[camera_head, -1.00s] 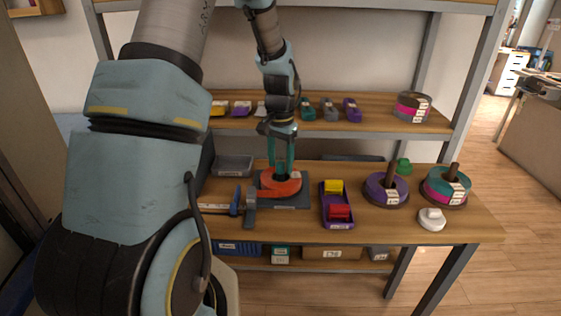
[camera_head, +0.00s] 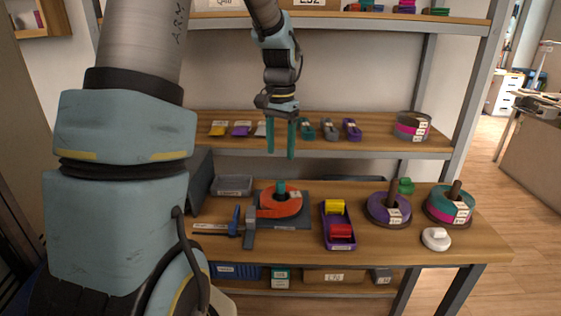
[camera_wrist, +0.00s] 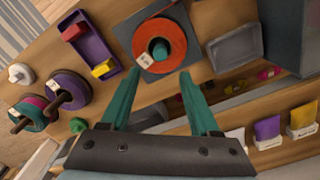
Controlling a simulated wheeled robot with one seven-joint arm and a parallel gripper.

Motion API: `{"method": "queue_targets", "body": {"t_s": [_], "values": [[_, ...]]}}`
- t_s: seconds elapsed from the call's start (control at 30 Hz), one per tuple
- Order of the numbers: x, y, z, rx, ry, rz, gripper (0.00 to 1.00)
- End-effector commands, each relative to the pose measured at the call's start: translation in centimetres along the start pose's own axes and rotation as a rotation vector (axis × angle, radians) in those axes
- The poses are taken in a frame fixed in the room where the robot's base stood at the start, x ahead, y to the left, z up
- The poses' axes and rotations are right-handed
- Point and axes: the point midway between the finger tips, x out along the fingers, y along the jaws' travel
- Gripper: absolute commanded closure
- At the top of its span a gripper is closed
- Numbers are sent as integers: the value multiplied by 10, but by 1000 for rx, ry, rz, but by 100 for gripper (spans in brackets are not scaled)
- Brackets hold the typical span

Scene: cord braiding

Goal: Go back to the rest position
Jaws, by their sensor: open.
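My gripper (camera_head: 281,138) hangs with its two teal fingers pointing down, open and empty, in front of the middle shelf and above the workbench (camera_head: 440,252). An orange-red ring (camera_head: 283,204) sits around a teal post (camera_head: 281,187) on a dark grey plate (camera_head: 297,222) below the fingers, apart from them. In the wrist view the fingers (camera_wrist: 159,102) are spread, with the orange-red ring (camera_wrist: 176,40) beyond them and nothing between them.
A purple tray (camera_head: 339,241) with yellow and red pieces stands right of the plate. Spools (camera_head: 377,211) (camera_head: 436,206) and a white knob (camera_head: 436,239) are farther right. A grey bin (camera_head: 232,185) is at left. The middle shelf (camera_head: 380,146) holds several small items behind my gripper.

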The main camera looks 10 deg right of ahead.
Motion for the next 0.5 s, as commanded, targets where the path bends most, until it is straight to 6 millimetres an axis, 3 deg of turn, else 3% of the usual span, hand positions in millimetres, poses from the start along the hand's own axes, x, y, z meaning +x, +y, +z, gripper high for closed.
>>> {"method": "queue_targets", "body": {"t_s": [0.37, 0.5], "values": [[-4, 0, 0, -2, 1, 0, 38], [-1, -9, 23, -70, 13, -6, 38]]}}
